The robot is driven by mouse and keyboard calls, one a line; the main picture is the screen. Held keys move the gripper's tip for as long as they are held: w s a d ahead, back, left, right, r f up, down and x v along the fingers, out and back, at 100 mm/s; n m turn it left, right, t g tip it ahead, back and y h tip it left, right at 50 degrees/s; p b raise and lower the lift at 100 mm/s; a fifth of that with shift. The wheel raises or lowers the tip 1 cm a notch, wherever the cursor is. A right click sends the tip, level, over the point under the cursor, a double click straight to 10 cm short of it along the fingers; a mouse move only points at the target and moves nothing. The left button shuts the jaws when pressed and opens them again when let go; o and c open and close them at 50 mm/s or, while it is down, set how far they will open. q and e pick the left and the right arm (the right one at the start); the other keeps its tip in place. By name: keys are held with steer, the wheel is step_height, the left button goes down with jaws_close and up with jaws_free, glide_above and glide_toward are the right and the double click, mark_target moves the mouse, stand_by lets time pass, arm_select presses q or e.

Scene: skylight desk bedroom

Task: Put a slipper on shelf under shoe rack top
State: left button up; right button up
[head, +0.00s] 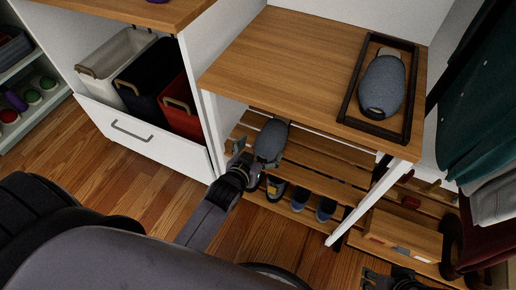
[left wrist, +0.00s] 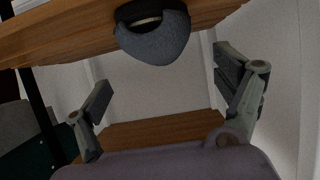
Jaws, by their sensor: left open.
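A grey slipper (head: 271,140) is on the slatted shelf (head: 310,157) under the shoe rack's wooden top (head: 290,55). My left gripper (head: 254,156) is at that shelf's front, close to the slipper. In the left wrist view the gripper's fingers (left wrist: 165,85) are spread with nothing between them, and a grey slipper (left wrist: 152,38) shows beyond them, apart from both. A second grey slipper (head: 382,85) lies in a dark tray (head: 347,100) on the rack top. My right gripper (head: 397,279) is partly seen at the bottom edge; its fingers are unclear.
Several shoes (head: 326,208) stand on the lower slats. A white leg (head: 368,203) bounds the rack's front right. A white drawer (head: 140,132) with bins (head: 117,55) stands left. Hanging clothes (head: 478,120) and a wooden box (head: 403,236) are at right. Some floor in front is clear.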

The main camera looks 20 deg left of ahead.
arm_select(q)
steer(key=shift+v, duration=0.8)
steer(key=s+a+r+m+g, duration=0.1)
steer(key=s+g, duration=0.9)
steer(key=s, duration=1.1)
steer(key=shift+s+a+r+y, duration=0.3)
steer(key=shift+s+a, duration=0.05)
steer(key=shift+a, duration=0.15)
